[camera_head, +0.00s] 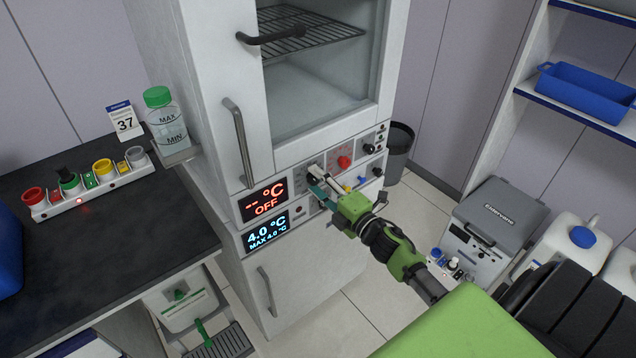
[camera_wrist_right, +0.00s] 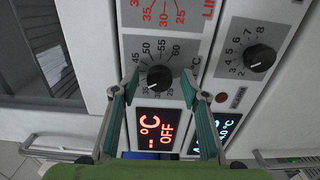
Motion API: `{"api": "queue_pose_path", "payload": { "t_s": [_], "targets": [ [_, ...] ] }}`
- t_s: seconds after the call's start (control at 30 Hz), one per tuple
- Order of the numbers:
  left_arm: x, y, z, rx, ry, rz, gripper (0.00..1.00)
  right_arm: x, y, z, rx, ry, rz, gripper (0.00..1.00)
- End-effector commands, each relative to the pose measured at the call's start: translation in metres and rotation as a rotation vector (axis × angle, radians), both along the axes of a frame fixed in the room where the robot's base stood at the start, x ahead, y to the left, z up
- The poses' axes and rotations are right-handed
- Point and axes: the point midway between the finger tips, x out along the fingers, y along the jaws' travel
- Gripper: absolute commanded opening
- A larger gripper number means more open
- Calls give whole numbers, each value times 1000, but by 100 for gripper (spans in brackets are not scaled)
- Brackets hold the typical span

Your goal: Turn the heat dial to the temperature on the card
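The card (camera_head: 124,120) stands upright at the back of the dark bench and reads 37. The heat dial (camera_wrist_right: 159,77) is a round black knob on the white panel, with a number scale around it; 45, 50, 55 and 60 are readable. Its pointer setting is too small to tell. The red display (camera_wrist_right: 158,130) beside it shows dashes, °C and OFF; it also shows in the head view (camera_head: 264,201). My right gripper (camera_wrist_right: 159,80) is open, with its teal fingers on either side of the dial and gaps visible. In the head view my right gripper (camera_head: 318,187) partly hides the panel. My left gripper is out of view.
A second black knob (camera_wrist_right: 260,58) and a red knob (camera_head: 344,162) sit near the dial. A blue display (camera_head: 267,233) reads 4.0 °C. The oven door handle (camera_head: 237,143) stands out to the left. A capped bottle (camera_head: 166,121) stands on a side shelf.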

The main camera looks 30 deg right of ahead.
Motion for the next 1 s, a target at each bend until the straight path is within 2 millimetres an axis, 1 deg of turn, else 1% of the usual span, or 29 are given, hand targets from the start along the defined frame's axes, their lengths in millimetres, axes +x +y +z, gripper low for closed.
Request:
{"api": "queue_pose_path", "payload": {
  "t_s": [0.17,0.27,0.37,0.6,0.7,0.83,1.0],
  "targets": [
    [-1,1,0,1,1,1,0,-2,0,0,0,0,1,41],
    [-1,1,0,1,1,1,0,-9,0,-1,0,1,1,41],
    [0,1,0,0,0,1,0,-25,-2,-1,0,3,0,41],
    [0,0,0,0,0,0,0,-75,-5,-1,0,3,0,41],
    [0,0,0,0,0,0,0,-93,-7,-1,1,2,-1,41],
    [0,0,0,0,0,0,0,-110,-8,-1,2,1,0,41],
    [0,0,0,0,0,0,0,-119,-10,0,0,0,0,41]
  ]
}}
